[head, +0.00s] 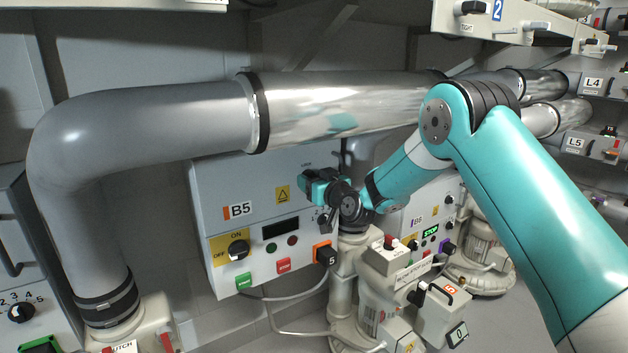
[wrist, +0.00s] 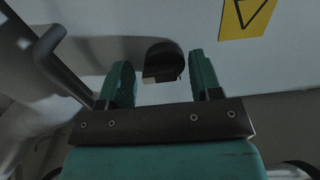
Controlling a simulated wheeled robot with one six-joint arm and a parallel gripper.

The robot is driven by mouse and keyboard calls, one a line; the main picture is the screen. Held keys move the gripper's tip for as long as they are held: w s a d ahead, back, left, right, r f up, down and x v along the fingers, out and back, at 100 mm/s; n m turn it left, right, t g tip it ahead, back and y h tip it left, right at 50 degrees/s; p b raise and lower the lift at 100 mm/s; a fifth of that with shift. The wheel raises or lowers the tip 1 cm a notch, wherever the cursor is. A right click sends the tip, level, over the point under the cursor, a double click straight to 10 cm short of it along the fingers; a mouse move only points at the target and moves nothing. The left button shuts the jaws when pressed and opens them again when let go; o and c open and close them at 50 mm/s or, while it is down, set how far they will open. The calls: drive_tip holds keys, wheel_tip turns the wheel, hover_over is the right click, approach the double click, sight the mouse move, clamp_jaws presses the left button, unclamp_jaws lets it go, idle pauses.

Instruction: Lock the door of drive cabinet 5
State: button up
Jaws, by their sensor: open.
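Drive cabinet B5 (head: 210,185) is a pale grey box on the wall in the head view, and its door looks closed. It carries a yellow warning triangle (head: 283,195), which also shows in the wrist view (wrist: 245,15). My gripper (head: 318,186) is at the upper right of the cabinet front. In the wrist view a small dark rounded knob (wrist: 163,60) on the pale panel shows between the two teal fingers. The fingers are open, with a gap on both sides of the knob. In the head view my gripper hides this knob.
A large grey pipe (head: 150,120) runs just above the cabinet. An OFF/ON rotary switch (head: 238,249) and a dark display (head: 281,228) are on the cabinet front. A blower (head: 385,275) stands below right. In the wrist view a grey bar handle (wrist: 50,62) is at left.

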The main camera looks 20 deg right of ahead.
drive_tip(key=c, duration=0.6)
drive_tip(key=shift+d, duration=0.1)
drive_tip(key=shift+c, duration=0.7)
